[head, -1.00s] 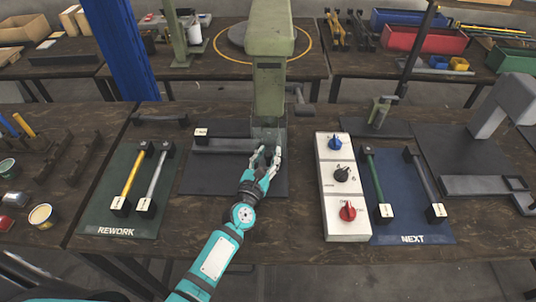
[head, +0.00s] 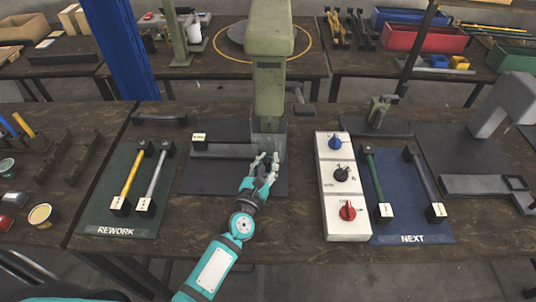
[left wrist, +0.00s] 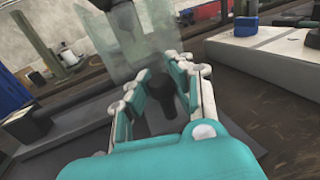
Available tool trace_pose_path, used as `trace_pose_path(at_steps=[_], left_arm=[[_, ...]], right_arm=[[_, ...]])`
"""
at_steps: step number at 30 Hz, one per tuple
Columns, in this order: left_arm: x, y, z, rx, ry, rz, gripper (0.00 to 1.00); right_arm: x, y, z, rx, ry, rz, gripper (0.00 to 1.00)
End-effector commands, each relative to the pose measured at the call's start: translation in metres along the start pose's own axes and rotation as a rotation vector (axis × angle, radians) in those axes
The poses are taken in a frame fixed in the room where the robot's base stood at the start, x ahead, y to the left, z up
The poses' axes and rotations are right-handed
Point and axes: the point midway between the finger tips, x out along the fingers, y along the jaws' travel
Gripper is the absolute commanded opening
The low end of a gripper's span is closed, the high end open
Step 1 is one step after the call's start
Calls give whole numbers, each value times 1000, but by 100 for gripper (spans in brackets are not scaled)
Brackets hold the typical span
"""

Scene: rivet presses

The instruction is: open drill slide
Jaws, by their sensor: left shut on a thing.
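The drill press (head: 269,90) is a green column at the middle of the near bench. Its slide (head: 225,151) is a grey bar lying across the dark base plate (head: 215,180), with a small white label (head: 199,137) at its left end. My left gripper (head: 265,163) is at the slide's right end, in front of the column. In the left wrist view my left gripper (left wrist: 160,88) has its fingers shut around a dark upright handle (left wrist: 162,92). A clear guard (left wrist: 120,50) stands behind it. The handle is hidden by my fingers in the head view.
A white control box (head: 341,210) with blue, black and red knobs stands to the right. The green REWORK mat (head: 117,218) lies left and the blue NEXT mat (head: 405,220) right, each holding two bars with labelled blocks. The bench in front of the base plate is clear.

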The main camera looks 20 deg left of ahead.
Motion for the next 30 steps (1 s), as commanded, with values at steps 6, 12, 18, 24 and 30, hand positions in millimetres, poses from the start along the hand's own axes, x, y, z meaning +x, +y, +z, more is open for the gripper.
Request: trace_pose_path(at_steps=[6, 12, 18, 24, 30], left_arm=[[-63, -20, -5, -1, 10, -3, 0], [-93, -30, -3, 0, 6, -1, 0], [-96, -32, -1, 0, 5, -1, 0], [-96, -31, -1, 0, 5, -1, 24], [-96, -31, -1, 0, 5, -1, 33]], right_arm=[[3, 1, -2, 0, 4, 2, 69], [7, 2, -2, 0, 4, 2, 69], [7, 2, -2, 0, 3, 2, 69], [7, 1, -1, 0, 3, 2, 69], [7, 1, -1, 0, 2, 2, 69]])
